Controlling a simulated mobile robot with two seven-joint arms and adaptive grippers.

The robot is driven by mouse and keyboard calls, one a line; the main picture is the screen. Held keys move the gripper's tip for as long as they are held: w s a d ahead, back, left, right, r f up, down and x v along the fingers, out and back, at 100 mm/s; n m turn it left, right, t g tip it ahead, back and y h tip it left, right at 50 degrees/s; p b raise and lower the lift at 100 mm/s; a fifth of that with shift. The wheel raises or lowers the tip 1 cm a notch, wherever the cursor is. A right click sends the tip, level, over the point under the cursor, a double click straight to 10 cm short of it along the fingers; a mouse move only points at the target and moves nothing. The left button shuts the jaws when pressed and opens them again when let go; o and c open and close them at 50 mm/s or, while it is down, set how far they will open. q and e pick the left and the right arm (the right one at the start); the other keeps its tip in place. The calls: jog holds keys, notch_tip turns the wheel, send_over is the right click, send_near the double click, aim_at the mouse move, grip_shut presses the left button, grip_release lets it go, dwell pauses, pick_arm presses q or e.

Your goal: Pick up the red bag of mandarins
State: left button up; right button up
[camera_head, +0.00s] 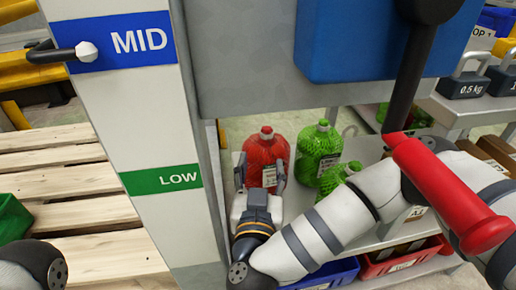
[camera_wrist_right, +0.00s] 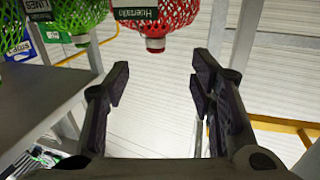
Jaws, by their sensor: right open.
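The red bag of mandarins (camera_head: 266,148) is a rounded red net bag with a white label, upright on a grey shelf (camera_head: 370,150). It also shows at the top of the right wrist view (camera_wrist_right: 160,14), beyond the fingertips. My right gripper (camera_head: 261,176) is open in front of the bag, with a finger toward each side of its lower part in the head view. In the right wrist view the space between the fingers (camera_wrist_right: 158,80) is empty. Whether a finger touches the bag is unclear. My left gripper is not in view.
Green net bags (camera_head: 319,148) stand close right of the red bag. A white post (camera_head: 140,130) with MID and LOW signs rises at left. A blue box (camera_head: 365,40) and a red handle (camera_head: 440,185) hang above and before my right arm. Bins (camera_head: 335,272) sit below.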

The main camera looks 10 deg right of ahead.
aim_at(267, 130)
jog(key=b+x, duration=0.1)
jog(key=x, duration=0.3)
jog(key=r+b+x, duration=0.1)
jog(key=x, duration=0.3)
jog(key=r+x, duration=0.1)
jog(key=x, duration=0.3)
jog(key=shift+d+b, duration=0.35)
jog(key=shift+b, duration=0.05)
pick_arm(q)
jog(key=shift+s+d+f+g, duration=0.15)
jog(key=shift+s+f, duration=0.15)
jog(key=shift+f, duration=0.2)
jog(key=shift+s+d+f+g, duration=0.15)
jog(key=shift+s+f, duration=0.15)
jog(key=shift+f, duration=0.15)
pick_arm(e)
jog(key=shift+r, duration=0.1)
grip_shut()
